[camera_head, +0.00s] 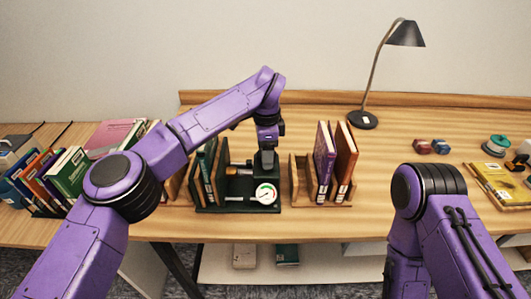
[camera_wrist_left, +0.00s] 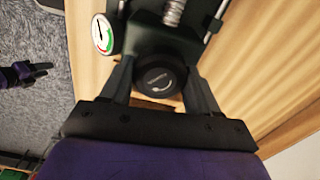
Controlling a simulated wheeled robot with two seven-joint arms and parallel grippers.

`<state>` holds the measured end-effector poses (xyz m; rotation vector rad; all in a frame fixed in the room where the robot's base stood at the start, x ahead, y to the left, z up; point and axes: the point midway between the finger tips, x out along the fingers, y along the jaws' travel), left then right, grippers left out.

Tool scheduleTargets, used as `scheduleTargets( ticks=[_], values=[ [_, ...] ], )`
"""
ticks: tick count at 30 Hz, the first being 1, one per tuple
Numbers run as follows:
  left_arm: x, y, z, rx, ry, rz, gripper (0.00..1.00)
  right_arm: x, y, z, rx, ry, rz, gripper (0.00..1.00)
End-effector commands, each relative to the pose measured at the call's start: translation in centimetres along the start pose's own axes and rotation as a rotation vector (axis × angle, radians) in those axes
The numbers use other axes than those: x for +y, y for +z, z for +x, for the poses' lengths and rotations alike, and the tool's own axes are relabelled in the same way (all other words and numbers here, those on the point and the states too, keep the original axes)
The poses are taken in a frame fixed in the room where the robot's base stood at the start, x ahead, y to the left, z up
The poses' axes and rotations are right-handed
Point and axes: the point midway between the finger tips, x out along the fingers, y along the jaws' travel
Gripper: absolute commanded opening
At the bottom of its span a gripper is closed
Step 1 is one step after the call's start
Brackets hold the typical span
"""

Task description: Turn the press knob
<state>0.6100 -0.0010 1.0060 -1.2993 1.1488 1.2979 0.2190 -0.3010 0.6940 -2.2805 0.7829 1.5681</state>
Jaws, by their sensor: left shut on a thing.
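The press (camera_head: 238,207) is a dark green frame on the table, with a white round gauge (camera_head: 265,194) on its front. Its black round knob (camera_wrist_left: 160,76) shows in the left wrist view, with a pale curved mark on its face. My left gripper (camera_head: 264,168) comes down on the press from above. In the left wrist view its two fingers (camera_wrist_left: 157,90) are shut on the knob, one on each side. In the head view the gripper hides the knob. A dark gripper end, apparently my right one (camera_wrist_left: 38,70), shows small at the left wrist view's left edge.
Upright books stand in a wooden rack (camera_head: 320,204) right of the press, and more books (camera_head: 205,165) stand close on its left. A desk lamp (camera_head: 363,119) stands at the back. Small red and blue blocks (camera_head: 431,147) lie to the right. The table between lamp and rack is clear.

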Motion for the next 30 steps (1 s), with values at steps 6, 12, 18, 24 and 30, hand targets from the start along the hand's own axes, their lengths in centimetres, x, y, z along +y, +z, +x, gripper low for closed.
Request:
scheduleTargets(
  ticks=[6,12,18,24,30],
  values=[
    [0.0,-0.1,-0.2,0.000,-0.002,0.206,0.30,0.0,-0.1,-0.2,0.000,0.000,0.000,0.43],
    [0.0,0.0,-0.2,0.000,-0.002,0.397,0.30,0.1,-0.2,-0.6,0.000,0.000,0.000,0.43],
    [0.0,-0.1,-0.2,0.000,-0.001,0.586,0.30,0.1,-0.5,-1.1,0.000,0.000,0.000,0.43],
    [0.1,-0.1,-0.2,0.000,0.000,0.777,0.30,0.2,-0.7,-1.8,0.000,0.000,0.000,0.43],
    [0.1,-0.1,-0.3,0.001,0.001,0.966,0.30,0.2,-1.0,-2.5,0.000,0.000,0.000,0.43]
  ],
)
